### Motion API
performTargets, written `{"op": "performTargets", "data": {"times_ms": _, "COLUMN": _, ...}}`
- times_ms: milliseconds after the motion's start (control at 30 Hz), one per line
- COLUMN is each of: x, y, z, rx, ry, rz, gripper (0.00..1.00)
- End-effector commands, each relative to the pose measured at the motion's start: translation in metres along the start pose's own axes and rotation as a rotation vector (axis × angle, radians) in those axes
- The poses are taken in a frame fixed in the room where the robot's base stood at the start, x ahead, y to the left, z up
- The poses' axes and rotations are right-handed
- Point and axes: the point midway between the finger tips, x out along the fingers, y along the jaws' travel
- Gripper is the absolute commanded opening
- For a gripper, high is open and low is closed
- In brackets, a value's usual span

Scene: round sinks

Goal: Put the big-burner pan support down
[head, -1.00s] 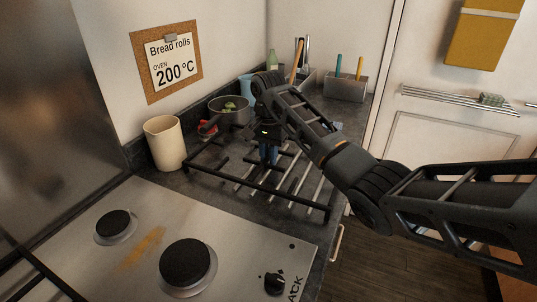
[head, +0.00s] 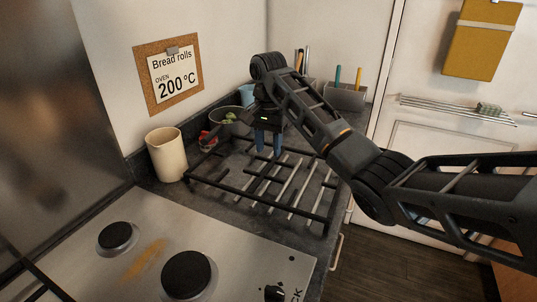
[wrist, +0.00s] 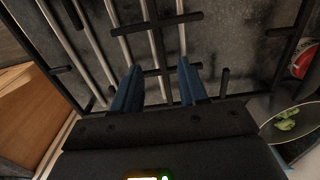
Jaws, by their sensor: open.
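The big-burner pan support (head: 255,203), a black bar grid, lies on the dark worktop beyond the hob, over several silver rods. It fills the upper part of the wrist view (wrist: 158,46). My gripper (head: 268,151) is open and empty, pointing down above the rear part of the support. In the wrist view its two blue fingers (wrist: 158,78) stand apart with bars showing between and beyond them. Whether the fingertips clear the bars fully is hard to tell. The gripper hides a little of the support's back edge.
The steel hob (head: 150,275) with bare burners lies in front. A cream cup (head: 166,155) stands left of the support. A pot with green food (head: 231,122), a red item (head: 207,140) and a utensil holder (head: 345,96) stand behind. The worktop's right edge is close to the support.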

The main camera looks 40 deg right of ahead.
Motion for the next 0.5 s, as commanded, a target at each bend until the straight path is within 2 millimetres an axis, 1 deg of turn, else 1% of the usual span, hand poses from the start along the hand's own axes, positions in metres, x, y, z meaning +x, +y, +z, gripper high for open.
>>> {"op": "performTargets", "data": {"times_ms": 33, "x": -0.016, "y": 0.001, "z": -0.001, "rx": 0.000, "ry": 0.002, "rz": 0.001, "gripper": 0.43}}
{"op": "performTargets", "data": {"times_ms": 67, "x": -0.018, "y": 0.001, "z": -0.002, "rx": 0.000, "ry": 0.004, "rz": -0.001, "gripper": 0.43}}
{"op": "performTargets", "data": {"times_ms": 300, "x": -0.044, "y": 0.000, "z": -0.002, "rx": -0.001, "ry": 0.005, "rz": -0.002, "gripper": 0.43}}
{"op": "performTargets", "data": {"times_ms": 500, "x": -0.053, "y": 0.000, "z": 0.000, "rx": 0.000, "ry": 0.001, "rz": 0.000, "gripper": 0.43}}
